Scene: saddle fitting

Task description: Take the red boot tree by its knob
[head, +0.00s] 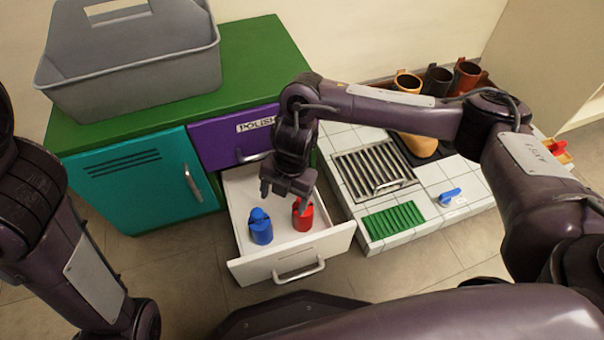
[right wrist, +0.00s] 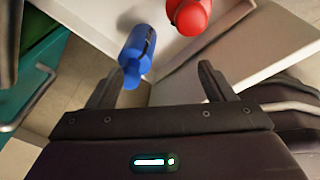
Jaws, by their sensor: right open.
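The red boot tree (head: 304,217) stands in the open white drawer (head: 285,264), on the right of the blue boot tree (head: 260,229). My right gripper (head: 284,193) is open and empty above the drawer, just behind and above the two boot trees; it partly covers the red one's top. In the right wrist view the red boot tree (right wrist: 188,14) is at the top edge, cut off, beyond the open fingers (right wrist: 158,82). The blue boot tree (right wrist: 136,52) shows there nearer the left finger. My left arm shows at the left, but its gripper is out of view.
A teal cabinet door (head: 142,182) and a purple drawer (head: 225,140) labelled POLISH adjoin the open drawer. A grey caddy (head: 130,70) sits on the green top. At right, a white tiled counter (head: 440,180) holds a grille (head: 372,168), a green ribbed pad (head: 393,221) and several boots.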

